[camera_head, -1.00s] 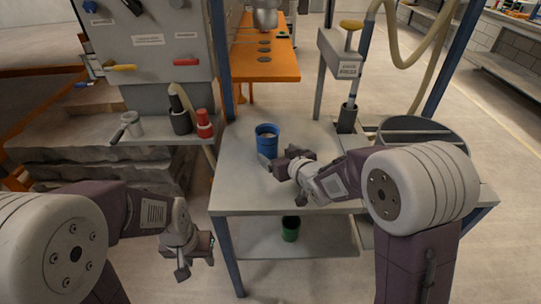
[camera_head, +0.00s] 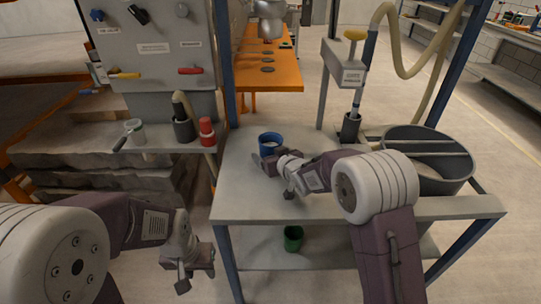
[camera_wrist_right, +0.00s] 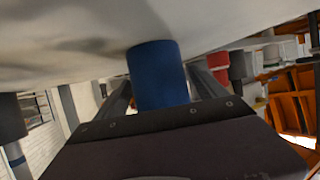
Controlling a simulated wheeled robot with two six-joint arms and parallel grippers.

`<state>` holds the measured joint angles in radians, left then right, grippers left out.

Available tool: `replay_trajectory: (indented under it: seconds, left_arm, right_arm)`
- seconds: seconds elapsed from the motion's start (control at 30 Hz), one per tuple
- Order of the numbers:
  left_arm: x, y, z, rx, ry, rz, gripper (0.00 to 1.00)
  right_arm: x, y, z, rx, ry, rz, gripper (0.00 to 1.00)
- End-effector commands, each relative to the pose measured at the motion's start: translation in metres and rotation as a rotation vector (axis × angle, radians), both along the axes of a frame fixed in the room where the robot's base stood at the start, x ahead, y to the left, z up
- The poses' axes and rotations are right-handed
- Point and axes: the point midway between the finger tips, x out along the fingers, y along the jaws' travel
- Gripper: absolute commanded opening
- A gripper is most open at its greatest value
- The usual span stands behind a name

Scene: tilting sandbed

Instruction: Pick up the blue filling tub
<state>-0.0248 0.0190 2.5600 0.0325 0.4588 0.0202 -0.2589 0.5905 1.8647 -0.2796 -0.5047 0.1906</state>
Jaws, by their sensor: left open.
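The blue filling tub (camera_head: 270,141) stands upright on the grey table, and pale contents show inside its rim. My right gripper (camera_head: 262,163) is low at its near side, and the fingers hide part of its lower wall. In the right wrist view the blue tub (camera_wrist_right: 157,75) shows between the two dark fingers (camera_wrist_right: 160,90), which are apart with narrow gaps beside it; I see no clear contact. My left gripper (camera_head: 196,272) is open and empty, low in front of the left side shelf.
The grey table (camera_head: 240,190) has bare room left of the tub. A large grey bin (camera_head: 455,165) stands at its right, and a dispenser post with a dark cup (camera_head: 349,127) behind. A green tub (camera_head: 293,238) sits on the lower shelf. Red (camera_head: 207,130) and black holders are at left.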

Motion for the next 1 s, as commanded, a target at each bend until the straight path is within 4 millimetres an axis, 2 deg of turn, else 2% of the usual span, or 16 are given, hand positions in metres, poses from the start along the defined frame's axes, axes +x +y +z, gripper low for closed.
replay_trajectory:
  seconds: [0.03,0.27,0.57,0.67,0.83,1.0]
  left_arm:
    - [0.000,0.000,0.000,0.000,0.000,0.000,0.41]
    - [0.000,0.000,0.000,0.000,0.000,0.000,0.41]
    - [0.000,0.000,0.002,0.000,0.000,0.000,0.41]
    - [0.000,0.000,0.007,0.000,0.000,0.000,0.41]
    - [0.000,0.000,0.020,0.000,0.000,0.000,0.41]
    - [0.000,0.000,0.038,0.000,0.000,0.000,0.41]
  right_arm:
    - [0.000,0.000,0.000,0.000,0.000,0.000,0.64]
    - [0.000,0.000,0.000,0.000,0.000,0.000,0.00]
    - [0.000,0.000,0.006,0.001,-0.003,0.000,0.00]
    - [0.000,0.000,0.018,0.001,-0.005,0.000,0.00]
    - [0.000,-0.001,0.050,0.001,-0.006,-0.001,0.00]
    - [-0.009,-0.044,0.074,-0.001,-0.004,-0.006,0.00]
